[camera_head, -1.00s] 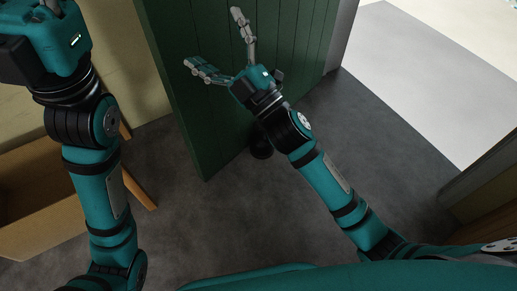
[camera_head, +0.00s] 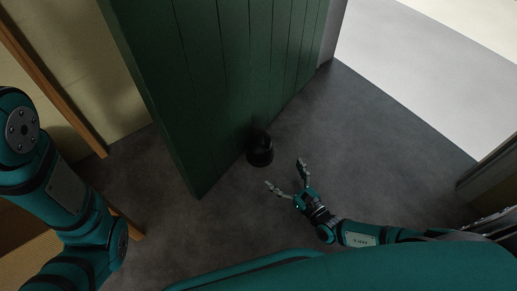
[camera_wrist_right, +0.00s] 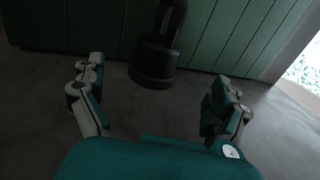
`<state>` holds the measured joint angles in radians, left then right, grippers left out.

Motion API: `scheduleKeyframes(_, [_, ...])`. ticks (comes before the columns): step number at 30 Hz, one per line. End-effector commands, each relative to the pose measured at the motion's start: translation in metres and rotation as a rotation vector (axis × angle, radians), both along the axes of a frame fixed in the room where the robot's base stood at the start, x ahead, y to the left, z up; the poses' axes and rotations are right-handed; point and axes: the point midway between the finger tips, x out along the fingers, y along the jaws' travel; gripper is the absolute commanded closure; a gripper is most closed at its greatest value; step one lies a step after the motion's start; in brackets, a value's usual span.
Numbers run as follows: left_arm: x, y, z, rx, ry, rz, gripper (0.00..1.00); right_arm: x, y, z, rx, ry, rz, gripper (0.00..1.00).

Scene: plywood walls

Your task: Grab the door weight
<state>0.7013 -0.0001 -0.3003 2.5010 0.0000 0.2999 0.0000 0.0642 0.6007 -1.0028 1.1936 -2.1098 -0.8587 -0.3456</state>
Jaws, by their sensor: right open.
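The door weight (camera_head: 260,153) is a black, rounded piece with a handle-like upper part. It stands on the grey floor against the foot of the green door (camera_head: 215,75). In the right wrist view the door weight (camera_wrist_right: 154,62) is ahead, between the spread fingers, with its top cut off by the frame edge. My right gripper (camera_head: 287,176) is open and empty, low near the floor, to the right of and nearer than the weight, not touching it. In the head view my left arm shows at the left, but its gripper is out of frame.
The green door stands open, its lower edge running from the middle toward the doorway at upper right. A bright pale floor (camera_head: 425,80) lies beyond the doorway. Wooden furniture (camera_head: 50,75) stands at the left. Grey floor (camera_head: 385,150) around the weight's right side is clear.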

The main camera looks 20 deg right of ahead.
Motion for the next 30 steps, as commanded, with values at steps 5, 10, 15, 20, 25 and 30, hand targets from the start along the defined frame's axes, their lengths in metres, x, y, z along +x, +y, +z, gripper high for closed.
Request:
scheduleKeyframes(5, [0.001,0.000,-0.023,0.000,0.001,0.000,0.60,0.040,0.013,-0.004,0.005,-0.003,-0.002,0.00])
scheduleKeyframes(10, [0.001,0.000,-0.036,0.000,0.001,0.000,0.60,0.071,0.023,-0.003,0.005,-0.002,-0.002,0.00])
scheduleKeyframes(15, [0.000,0.000,-0.041,0.000,0.001,0.000,0.60,0.085,0.027,-0.001,0.004,0.000,-0.002,0.00])
scheduleKeyframes(20, [0.000,0.000,-0.051,0.001,-0.001,0.000,0.60,0.097,0.032,-0.002,0.008,-0.001,-0.002,0.00])
scheduleKeyframes(25, [0.000,0.000,-0.068,0.001,-0.001,0.000,0.60,0.122,0.040,0.000,0.006,0.000,-0.002,0.00])
scheduleKeyframes(30, [0.000,0.000,-0.072,0.001,0.001,0.001,0.60,0.134,0.044,0.002,0.005,0.002,-0.001,0.00])
